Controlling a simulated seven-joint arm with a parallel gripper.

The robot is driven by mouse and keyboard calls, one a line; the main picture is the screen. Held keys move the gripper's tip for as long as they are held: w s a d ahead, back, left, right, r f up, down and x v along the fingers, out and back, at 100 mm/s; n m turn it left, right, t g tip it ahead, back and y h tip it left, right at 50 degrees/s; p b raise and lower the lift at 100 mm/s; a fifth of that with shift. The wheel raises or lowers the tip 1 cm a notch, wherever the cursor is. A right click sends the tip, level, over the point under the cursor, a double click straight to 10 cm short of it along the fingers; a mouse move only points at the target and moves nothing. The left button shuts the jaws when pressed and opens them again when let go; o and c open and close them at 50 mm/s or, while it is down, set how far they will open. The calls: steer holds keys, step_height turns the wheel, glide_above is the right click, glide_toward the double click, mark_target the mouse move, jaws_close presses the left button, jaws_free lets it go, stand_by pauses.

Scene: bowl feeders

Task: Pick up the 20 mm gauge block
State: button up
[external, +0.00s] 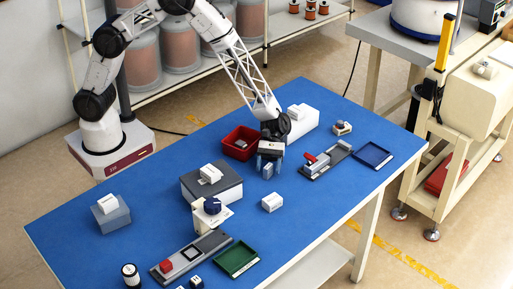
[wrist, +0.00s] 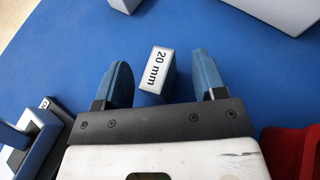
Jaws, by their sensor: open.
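The 20 mm gauge block (wrist: 157,70) is a small grey block with a white face marked "20 mm" in the wrist view. It stands on the blue table between the two blue fingers of my gripper (wrist: 160,82), with blue gaps on both sides. My gripper is open and touches the block with neither finger as far as I see. In the external view my gripper (external: 270,163) is low over the table, in front of the red bin, and the block (external: 267,171) shows partly between the fingers.
A red bin (external: 233,151) is close behind my gripper. A white-topped block (external: 272,202) lies in front. Blue table (external: 330,205) is clear at front right.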

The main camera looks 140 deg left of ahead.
mark_target(269, 164)
steer(key=shift+c, duration=0.4)
jaws_close()
steer(key=shift+r, duration=0.1)
steer(key=shift+r, duration=4.9)
